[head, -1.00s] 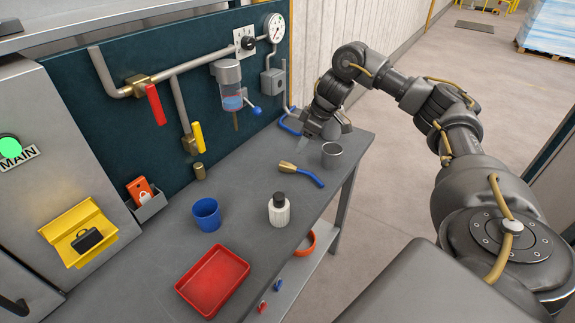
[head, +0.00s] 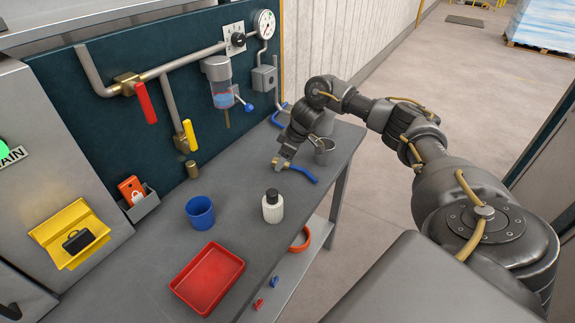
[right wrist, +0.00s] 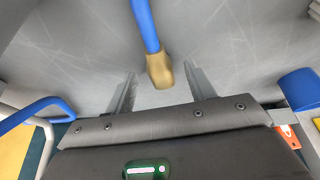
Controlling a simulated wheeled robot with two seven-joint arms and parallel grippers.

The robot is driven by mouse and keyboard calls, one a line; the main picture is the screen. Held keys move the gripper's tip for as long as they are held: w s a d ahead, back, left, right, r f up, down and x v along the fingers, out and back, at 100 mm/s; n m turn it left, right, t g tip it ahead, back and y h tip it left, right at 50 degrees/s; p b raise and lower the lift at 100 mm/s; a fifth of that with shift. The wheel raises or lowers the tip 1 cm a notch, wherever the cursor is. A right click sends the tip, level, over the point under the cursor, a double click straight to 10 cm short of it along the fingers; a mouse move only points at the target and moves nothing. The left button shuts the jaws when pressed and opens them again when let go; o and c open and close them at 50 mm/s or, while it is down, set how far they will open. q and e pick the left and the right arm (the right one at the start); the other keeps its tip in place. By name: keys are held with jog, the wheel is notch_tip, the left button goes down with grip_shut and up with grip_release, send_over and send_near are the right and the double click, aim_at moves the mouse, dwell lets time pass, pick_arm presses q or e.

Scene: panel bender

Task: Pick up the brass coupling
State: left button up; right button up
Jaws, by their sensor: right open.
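The brass coupling (head: 278,163) lies on the grey workbench and is joined to a short, bent blue hose (head: 304,174). My right gripper (head: 287,154) is just above and behind the coupling, pointing down and partly covering it. In the right wrist view, the gripper (right wrist: 161,82) is open. The brass end (right wrist: 160,71) shows between and slightly beyond its two fingers, with the blue hose (right wrist: 145,25) running away. The fingers appear apart from it on both sides. My left gripper is not in view.
A white bottle with a black cap (head: 273,208), a blue cup (head: 200,213) and a red tray (head: 207,278) are nearer on the workbench (head: 160,235). Pipes and valves line the back panel.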

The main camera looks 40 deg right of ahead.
jog(key=shift+f, duration=0.25)
jog(key=c, duration=1)
jog(key=shift+r, duration=0.1)
